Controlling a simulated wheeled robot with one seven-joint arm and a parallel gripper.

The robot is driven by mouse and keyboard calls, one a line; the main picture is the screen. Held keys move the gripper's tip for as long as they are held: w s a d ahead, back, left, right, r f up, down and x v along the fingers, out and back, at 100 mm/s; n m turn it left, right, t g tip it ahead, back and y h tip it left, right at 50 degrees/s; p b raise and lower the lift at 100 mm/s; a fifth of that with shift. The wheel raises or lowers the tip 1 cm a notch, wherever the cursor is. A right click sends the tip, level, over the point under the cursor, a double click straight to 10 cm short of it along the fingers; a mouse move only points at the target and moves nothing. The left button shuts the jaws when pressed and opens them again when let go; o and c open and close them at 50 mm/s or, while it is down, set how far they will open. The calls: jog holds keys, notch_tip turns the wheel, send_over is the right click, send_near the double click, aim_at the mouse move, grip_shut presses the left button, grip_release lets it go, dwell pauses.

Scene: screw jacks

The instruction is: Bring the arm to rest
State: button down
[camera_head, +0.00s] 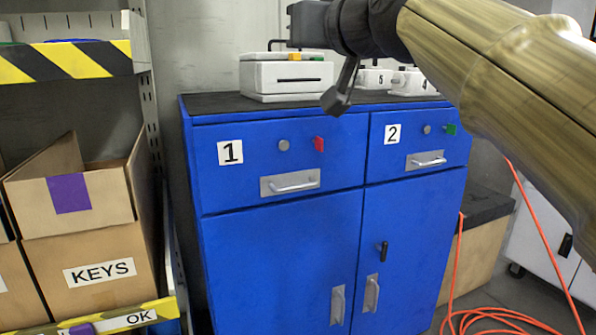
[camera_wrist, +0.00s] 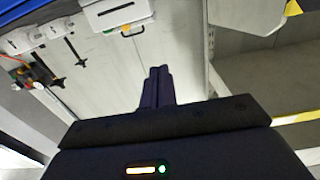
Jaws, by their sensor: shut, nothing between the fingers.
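My gripper (camera_head: 338,101) hangs from my arm, which enters from the upper right in the head view. Its dark fingers point down in front of the blue cabinet's (camera_head: 280,250) top edge. In the wrist view my gripper (camera_wrist: 158,70) has its two dark fingers together, with nothing between them. Part of the cabinet top and of drawer 2's upper right is hidden behind my arm.
A white box (camera_head: 287,78) and smaller white units (camera_head: 374,78) stand on the cabinet top. Drawers 1 (camera_head: 285,160) and 2 (camera_head: 420,140) are closed. A shelf with a KEYS carton (camera_head: 95,265) is at left. An orange cable (camera_head: 500,315) lies on the floor.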

jog(key=w+d+f+m+g+h+p, duration=0.1)
jog(key=w+d+f+g+h+p, duration=0.1)
jog(key=f, duration=0.7)
jog(key=w+d+f+m+g+h+p, duration=0.1)
jog(key=w+d+f+g+p, duration=0.15)
jog(key=f, duration=0.65)
jog(key=w+d+f+m+g+h+p, duration=0.1)
jog(key=d+f+g+h+p, duration=0.1)
jog(key=f, duration=0.7)
jog(key=s+d+f+m+g+h+p, duration=0.1)
jog(key=s+d+f+g+p, duration=0.25)
jog(key=s+f, duration=0.6)
jog(key=s+d+f+g+h+p, duration=0.1)
jog(key=s+d+f+g+p, duration=0.25)
jog(key=s+f, duration=0.6)
notch_tip(320, 180, up, 36)
jog(key=w+p, duration=0.1)
jog(key=p, duration=3.6)
jog(key=shift+w+r, duration=0.25)
jog(key=shift+w, duration=0.05)
